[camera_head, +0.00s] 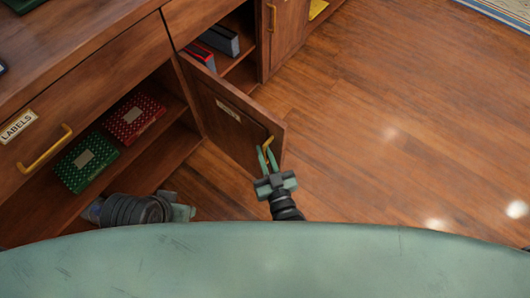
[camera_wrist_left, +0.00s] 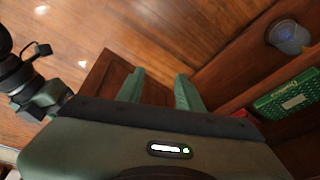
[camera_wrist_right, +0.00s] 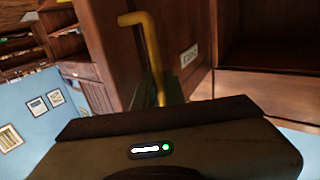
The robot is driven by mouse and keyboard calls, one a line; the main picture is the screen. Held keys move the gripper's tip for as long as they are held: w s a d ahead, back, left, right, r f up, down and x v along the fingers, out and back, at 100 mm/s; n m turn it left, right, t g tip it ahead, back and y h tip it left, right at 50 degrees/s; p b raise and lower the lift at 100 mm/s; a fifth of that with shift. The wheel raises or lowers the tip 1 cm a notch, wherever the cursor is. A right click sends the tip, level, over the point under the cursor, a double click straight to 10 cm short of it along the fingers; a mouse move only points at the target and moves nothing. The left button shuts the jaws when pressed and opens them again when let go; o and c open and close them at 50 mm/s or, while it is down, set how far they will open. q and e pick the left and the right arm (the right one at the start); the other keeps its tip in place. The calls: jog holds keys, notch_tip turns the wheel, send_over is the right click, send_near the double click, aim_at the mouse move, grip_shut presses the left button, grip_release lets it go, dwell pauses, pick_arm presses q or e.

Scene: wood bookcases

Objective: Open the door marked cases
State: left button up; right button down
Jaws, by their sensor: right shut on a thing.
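The wooden cabinet door (camera_head: 215,115) stands swung out from the bookcase. It bears a small label plate (camera_head: 228,111), too small to read here; the plate also shows in the right wrist view (camera_wrist_right: 189,56). The door's brass handle (camera_wrist_right: 150,45) is near its free edge. My right gripper (camera_head: 266,158) is shut on that handle. My left gripper (camera_wrist_left: 159,88) is open and empty, its two fingers apart, low in front of the open shelves. In the head view the left arm is partly hidden by my body.
A drawer marked LABELS (camera_head: 60,110) is at the left. Red (camera_head: 134,118) and green (camera_head: 87,160) patterned boxes lie on the shelf below it. Binders (camera_head: 218,38) stand in the compartment behind the door. The wood floor (camera_head: 400,130) to the right is clear.

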jog(key=shift+w+a+r, duration=0.1)
jog(key=shift+a+r, duration=0.05)
jog(key=c, duration=1.8)
grip_release()
pick_arm(q)
jog(key=shift+a, duration=0.1)
